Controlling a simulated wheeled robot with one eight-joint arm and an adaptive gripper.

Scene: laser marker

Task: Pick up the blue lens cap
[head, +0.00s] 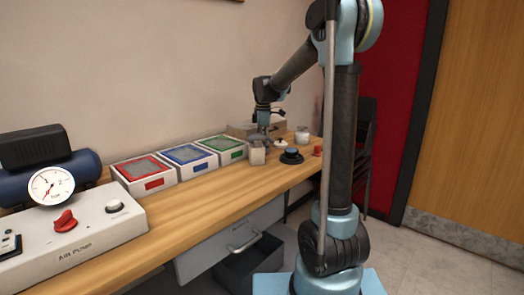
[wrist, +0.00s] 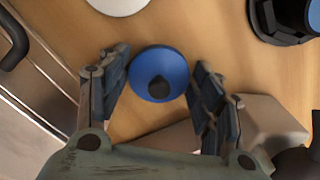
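The blue lens cap (wrist: 172,62) is a round blue disc with a small black knob, lying on the wooden bench top in the wrist view. My gripper (wrist: 160,64) is open around it, one finger on each side. There is a narrow gap on the left and a smaller one on the right, and nothing is held. How high the fingertips are above the bench is hard to tell. In the head view my gripper (head: 264,133) points down over the far part of the bench, and I cannot make out the cap there.
A grey block (wrist: 268,122) lies close to the right finger. A black-based part with a blue top (head: 291,153) and a white disc (head: 281,142) are nearby. Red, blue and green-marked trays (head: 143,173) and an air pump (head: 95,232) line the bench (head: 185,217).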

